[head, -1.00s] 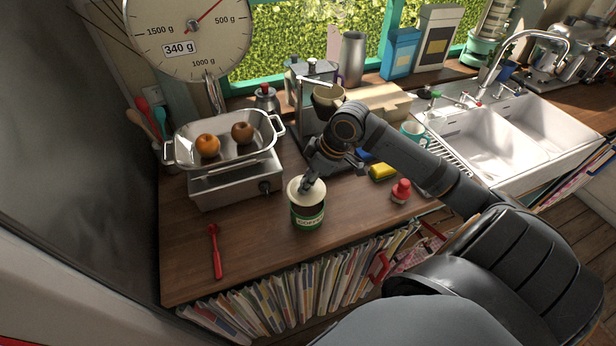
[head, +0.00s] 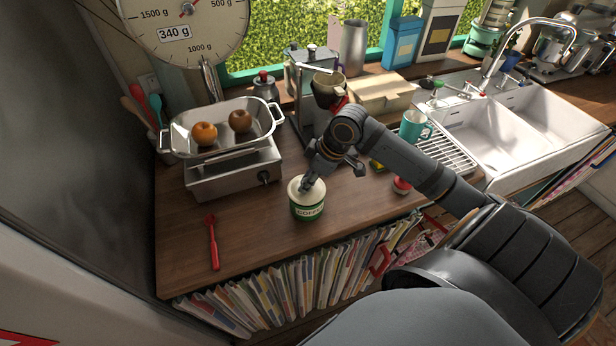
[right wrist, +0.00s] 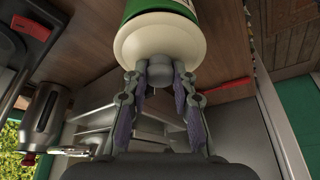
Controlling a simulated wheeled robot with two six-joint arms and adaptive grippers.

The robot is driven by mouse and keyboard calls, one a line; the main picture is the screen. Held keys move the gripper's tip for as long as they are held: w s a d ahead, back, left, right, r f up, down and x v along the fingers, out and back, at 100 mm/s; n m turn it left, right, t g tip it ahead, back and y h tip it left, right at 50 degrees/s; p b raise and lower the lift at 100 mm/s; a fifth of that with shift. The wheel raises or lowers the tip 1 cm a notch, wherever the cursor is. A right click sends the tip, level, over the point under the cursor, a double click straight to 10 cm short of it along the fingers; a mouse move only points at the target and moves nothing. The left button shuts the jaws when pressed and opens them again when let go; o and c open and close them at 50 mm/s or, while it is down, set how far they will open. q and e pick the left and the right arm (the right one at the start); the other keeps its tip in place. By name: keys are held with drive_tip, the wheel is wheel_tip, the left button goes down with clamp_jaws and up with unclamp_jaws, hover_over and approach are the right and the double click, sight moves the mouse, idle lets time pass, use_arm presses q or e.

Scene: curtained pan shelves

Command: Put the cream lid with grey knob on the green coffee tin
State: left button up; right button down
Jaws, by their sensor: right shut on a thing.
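The green coffee tin (head: 307,211) stands upright on the wooden counter near its front edge. The cream lid (head: 296,187) sits at the top of the tin, level and lined up with it, with no clear gap visible. In the right wrist view the lid (right wrist: 160,45) covers the tin's end, and the tin's green side (right wrist: 185,7) shows beyond it. My right gripper (head: 308,184) is above the tin, shut on the lid's grey knob (right wrist: 160,72); its fingers (right wrist: 160,82) lie on either side of the knob. My left gripper is not in view.
A red spoon (head: 213,243) lies left of the tin. A kitchen scale (head: 232,175) with a pan holding two fruits stands behind left. A coffee machine (head: 314,85) stands behind my right arm. A red-topped object (head: 401,185) is to the right. Counter around the tin's front is clear.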

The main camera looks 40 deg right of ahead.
drive_tip(key=shift+f+b, duration=0.35)
drive_tip(key=shift+f, duration=0.35)
drive_tip(key=c, duration=1)
unclamp_jaws()
drive_tip(key=shift+r, duration=0.15)
wheel_tip(320, 180, up, 10)
drive_tip(key=shift+f, duration=0.1)
drive_tip(key=shift+f, duration=0.1)
